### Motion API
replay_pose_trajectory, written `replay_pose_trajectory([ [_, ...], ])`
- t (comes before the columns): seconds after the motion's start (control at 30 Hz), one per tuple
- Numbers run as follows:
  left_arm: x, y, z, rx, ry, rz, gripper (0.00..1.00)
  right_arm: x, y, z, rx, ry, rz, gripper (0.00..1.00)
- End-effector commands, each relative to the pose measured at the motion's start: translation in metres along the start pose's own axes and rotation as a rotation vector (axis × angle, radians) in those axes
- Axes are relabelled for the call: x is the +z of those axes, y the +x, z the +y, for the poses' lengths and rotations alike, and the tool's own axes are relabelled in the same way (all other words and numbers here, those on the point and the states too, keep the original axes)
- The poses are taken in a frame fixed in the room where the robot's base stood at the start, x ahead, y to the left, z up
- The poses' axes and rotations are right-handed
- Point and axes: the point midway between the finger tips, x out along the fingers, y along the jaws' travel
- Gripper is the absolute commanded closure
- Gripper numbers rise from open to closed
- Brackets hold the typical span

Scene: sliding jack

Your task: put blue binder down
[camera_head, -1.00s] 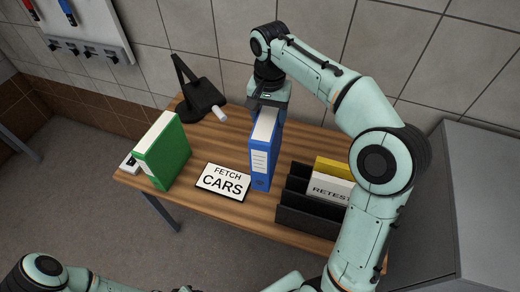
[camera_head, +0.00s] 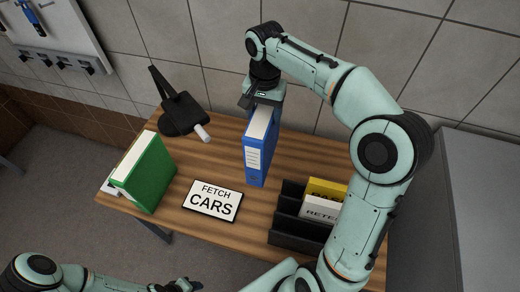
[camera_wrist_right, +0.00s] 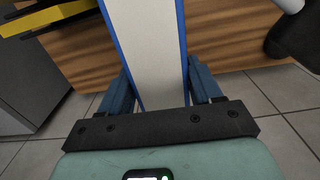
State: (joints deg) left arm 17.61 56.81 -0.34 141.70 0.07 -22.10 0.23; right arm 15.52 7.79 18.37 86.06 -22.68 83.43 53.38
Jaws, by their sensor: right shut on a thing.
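The blue binder (camera_head: 256,155) is upright over the wooden table, right of the black lamp and behind the sign. My right gripper (camera_head: 264,104) is above it and shut on its upper end. In the right wrist view, the binder (camera_wrist_right: 148,45) shows its white face between the two fingers of the gripper (camera_wrist_right: 162,88). I cannot tell whether its lower edge touches the table. My left arm enters at the lower left, and its gripper (camera_head: 180,285) is small and partly cut off at the bottom edge.
On the table (camera_head: 222,160) stand a green binder (camera_head: 150,180) at the left, a lamp (camera_head: 183,114), a "FETCH CARS" sign (camera_head: 212,201) and a black file rack (camera_head: 292,232) with yellow and white files. Bare wood lies around the blue binder. A tiled wall is behind.

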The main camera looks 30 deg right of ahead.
Motion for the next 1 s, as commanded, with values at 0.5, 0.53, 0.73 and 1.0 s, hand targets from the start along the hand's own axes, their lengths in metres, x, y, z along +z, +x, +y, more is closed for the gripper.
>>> replay_pose_trajectory([
  [0.5, 0.019, 0.019, -0.013, -0.008, -0.008, -0.024, 0.57, 0.0, 0.098, 0.0, 0.0, 0.0, 0.002, 1.0],
  [0.53, 0.02, 0.019, -0.013, -0.008, -0.008, -0.024, 0.57, 0.0, 0.1, 0.0, -0.001, 0.0, 0.002, 1.0],
  [0.73, 0.022, 0.023, -0.016, -0.009, -0.009, -0.027, 0.57, 0.0, 0.127, 0.001, 0.001, 0.0, -0.002, 1.0],
  [1.0, 0.024, 0.024, -0.017, -0.01, -0.01, -0.028, 0.57, 0.0, 0.141, 0.0, -0.002, 0.0, 0.002, 1.0],
])
